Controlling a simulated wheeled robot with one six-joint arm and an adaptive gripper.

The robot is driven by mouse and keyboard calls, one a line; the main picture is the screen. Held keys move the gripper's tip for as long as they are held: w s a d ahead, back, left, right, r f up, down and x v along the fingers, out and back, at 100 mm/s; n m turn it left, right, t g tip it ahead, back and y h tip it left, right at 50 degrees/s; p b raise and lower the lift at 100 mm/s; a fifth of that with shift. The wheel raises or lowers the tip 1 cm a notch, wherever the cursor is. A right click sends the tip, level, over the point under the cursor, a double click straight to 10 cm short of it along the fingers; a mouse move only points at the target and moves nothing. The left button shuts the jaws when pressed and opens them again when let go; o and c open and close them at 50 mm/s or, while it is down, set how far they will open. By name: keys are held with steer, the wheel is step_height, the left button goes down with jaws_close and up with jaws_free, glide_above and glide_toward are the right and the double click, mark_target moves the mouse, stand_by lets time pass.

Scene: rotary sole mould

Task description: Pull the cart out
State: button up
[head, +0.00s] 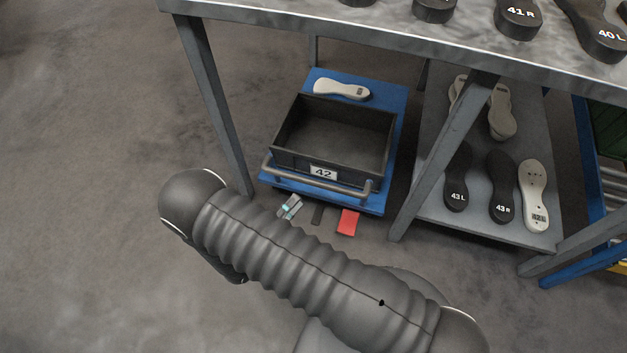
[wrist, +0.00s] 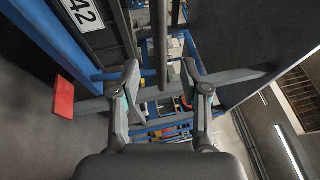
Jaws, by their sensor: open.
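The blue cart (head: 392,110) stands under the metal table. A grey bar handle (head: 318,183) runs along its front side. In the wrist view the handle (wrist: 161,45) shows as a dark upright bar between my two fingers, with a gap on each side. My gripper (wrist: 161,64) is open and empty. In the head view only small grey and teal parts of my gripper (head: 290,207) show, just in front of the handle's left half; my arm hides the rest. I cannot tell whether the fingertips reach past the bar.
A dark bin (head: 285,160) labelled 42 and a pale sole (head: 341,90) sit on the cart. A red pad (head: 348,222) shows at the cart's front. Table legs (head: 215,95) flank the cart; a lower shelf (head: 430,205) with several soles is on the right. Floor at left is clear.

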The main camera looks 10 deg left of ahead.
mark_target(313, 180)
steer(key=x, duration=0.8)
steer(key=shift+w+d+r+p, duration=0.15)
steer(key=shift+w+p, duration=0.1)
steer(key=shift+p, duration=0.15)
jaws_close()
